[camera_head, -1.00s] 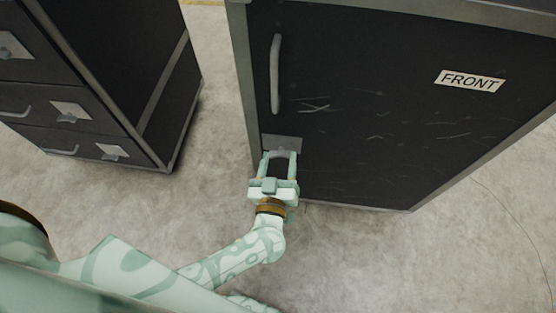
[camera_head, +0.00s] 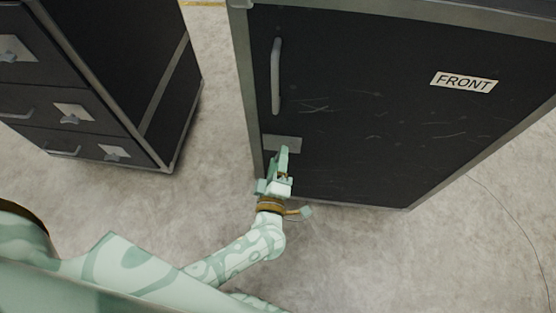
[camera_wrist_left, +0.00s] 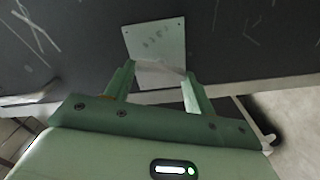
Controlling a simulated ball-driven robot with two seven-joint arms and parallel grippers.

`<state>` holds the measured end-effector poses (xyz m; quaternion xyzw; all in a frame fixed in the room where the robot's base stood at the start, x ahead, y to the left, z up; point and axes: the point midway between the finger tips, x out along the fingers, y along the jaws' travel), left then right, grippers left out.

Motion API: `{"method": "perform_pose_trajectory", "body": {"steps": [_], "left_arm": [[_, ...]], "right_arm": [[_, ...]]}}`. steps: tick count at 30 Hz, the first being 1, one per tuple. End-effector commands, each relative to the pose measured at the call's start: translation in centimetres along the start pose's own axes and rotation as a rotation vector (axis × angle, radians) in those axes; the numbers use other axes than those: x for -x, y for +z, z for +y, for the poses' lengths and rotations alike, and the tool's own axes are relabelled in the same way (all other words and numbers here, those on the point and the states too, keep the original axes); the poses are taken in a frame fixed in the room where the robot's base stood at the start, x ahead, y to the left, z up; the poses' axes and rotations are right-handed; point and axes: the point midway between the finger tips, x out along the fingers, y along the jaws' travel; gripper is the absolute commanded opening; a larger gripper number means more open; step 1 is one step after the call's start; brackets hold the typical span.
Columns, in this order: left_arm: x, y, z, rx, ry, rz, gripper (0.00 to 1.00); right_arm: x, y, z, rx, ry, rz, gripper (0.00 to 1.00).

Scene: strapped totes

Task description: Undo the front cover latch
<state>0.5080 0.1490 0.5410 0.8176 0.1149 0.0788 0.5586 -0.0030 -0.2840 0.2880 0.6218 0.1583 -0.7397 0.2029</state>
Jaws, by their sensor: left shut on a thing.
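The front cover (camera_head: 350,100) is a dark panel with a grey frame and a "FRONT" label (camera_head: 464,82). Its latch has a light grey plate (camera_head: 282,143) low on the left side of the cover, below the handle; the plate also shows in the left wrist view (camera_wrist_left: 155,42). My left gripper (camera_head: 284,154) is at the plate, turned on its side. In the left wrist view its fingers (camera_wrist_left: 160,80) are on either side of a pale latch knob (camera_wrist_left: 160,69), shut on it. The knob is hidden behind the fingers in the head view. My right gripper is not in view.
A grey vertical handle (camera_head: 275,76) is on the cover above the latch. A dark drawer cabinet (camera_head: 110,60) with several small latches stands to the left. Bare concrete floor (camera_head: 215,150) lies between the two. A thin cable (camera_head: 516,222) runs along the floor at right.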

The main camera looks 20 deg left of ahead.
Motion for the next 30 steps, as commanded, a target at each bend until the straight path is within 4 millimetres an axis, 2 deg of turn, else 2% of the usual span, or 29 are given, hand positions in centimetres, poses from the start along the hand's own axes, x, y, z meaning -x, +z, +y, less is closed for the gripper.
{"method": "perform_pose_trajectory", "body": {"steps": [6, 15, 30], "left_arm": [[0.0, 0.0, -0.2, 0.173, -0.003, 0.0, 0.32], [0.1, 0.0, -0.3, 0.33, -0.004, 0.0, 0.32], [0.1, 0.0, -0.3, 0.389, -0.004, 0.001, 0.32]], "right_arm": [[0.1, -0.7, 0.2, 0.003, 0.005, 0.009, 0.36], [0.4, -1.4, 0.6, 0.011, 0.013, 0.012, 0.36], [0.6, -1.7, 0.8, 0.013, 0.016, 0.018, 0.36]]}}
